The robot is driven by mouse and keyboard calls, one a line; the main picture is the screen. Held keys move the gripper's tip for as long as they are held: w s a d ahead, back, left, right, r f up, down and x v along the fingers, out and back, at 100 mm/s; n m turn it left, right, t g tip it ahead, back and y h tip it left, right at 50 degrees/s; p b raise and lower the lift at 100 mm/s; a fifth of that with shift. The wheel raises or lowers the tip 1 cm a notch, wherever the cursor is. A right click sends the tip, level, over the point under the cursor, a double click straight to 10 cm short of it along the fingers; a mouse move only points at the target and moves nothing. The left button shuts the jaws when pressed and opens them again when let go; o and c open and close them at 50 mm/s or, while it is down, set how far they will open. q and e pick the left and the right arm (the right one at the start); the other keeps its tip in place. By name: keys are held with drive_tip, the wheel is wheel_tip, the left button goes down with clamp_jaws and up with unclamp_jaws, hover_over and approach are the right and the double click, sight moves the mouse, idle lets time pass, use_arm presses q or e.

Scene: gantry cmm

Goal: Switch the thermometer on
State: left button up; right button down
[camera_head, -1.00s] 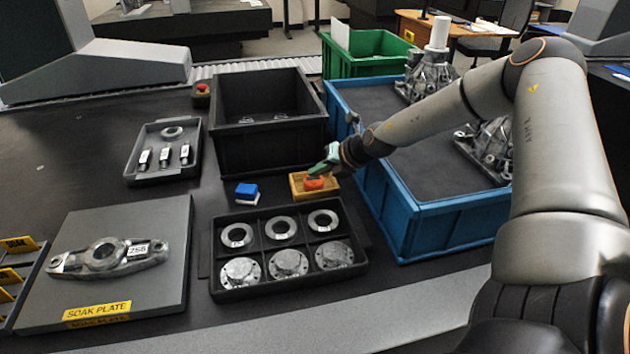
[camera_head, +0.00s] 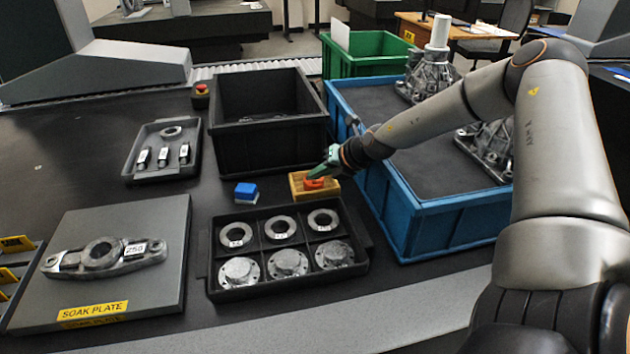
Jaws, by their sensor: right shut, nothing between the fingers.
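A small orange-red device (camera_head: 314,183), which looks like the thermometer, sits in a yellow-brown wooden holder (camera_head: 299,193) on the dark table, between the black bin and the parts tray. My right gripper (camera_head: 314,174), with green fingers, reaches in from the right. It is shut with nothing in it, and its tips are right over the top of the orange device. I cannot tell whether they touch it. The fingers hide part of the device, and no display or button can be made out. My left gripper is not in view.
A blue block (camera_head: 246,193) lies left of the holder. A black tray (camera_head: 291,294) of rings and discs is in front, a deep black bin (camera_head: 265,149) behind. A blue bin (camera_head: 425,222) stands close on the right. A soak plate (camera_head: 163,258) bears a metal part at left.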

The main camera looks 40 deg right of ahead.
sight(318, 185)
drive_tip(key=shift+f, duration=0.2)
drive_tip(key=shift+r, duration=0.65)
idle(0.3)
wheel_tip(318, 185, up, 6)
drive_tip(key=p, duration=0.4)
drive_tip(key=shift+p, duration=0.35)
